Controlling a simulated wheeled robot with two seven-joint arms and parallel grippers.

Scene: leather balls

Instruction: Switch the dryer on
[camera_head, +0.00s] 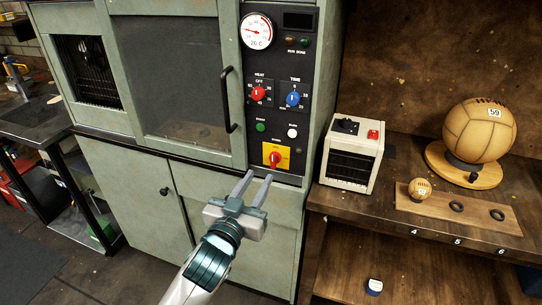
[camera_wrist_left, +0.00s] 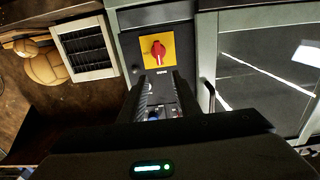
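The dryer (camera_head: 110,158) is a grey-green cabinet with a dark window and a dark control panel on its right side. Low on that panel a red rotary switch (camera_head: 274,158) sits on a yellow plate (camera_head: 284,152). The switch also shows in the left wrist view (camera_wrist_left: 158,53), beyond the fingertips. Above it are a red heat knob (camera_head: 258,93), a blue time knob (camera_head: 293,99), a green button (camera_head: 261,127) and a white button (camera_head: 292,132). My left gripper (camera_head: 257,178) is open and empty, its fingers pointing at the panel just below the switch, apparently not touching it.
A black door handle (camera_head: 228,100) juts out left of the panel. A small cream heater-like box (camera_head: 352,153) stands on the wooden bench to the right, with a large leather ball (camera_head: 479,130) on a stand and a small ball (camera_head: 420,189). The space before the panel is clear.

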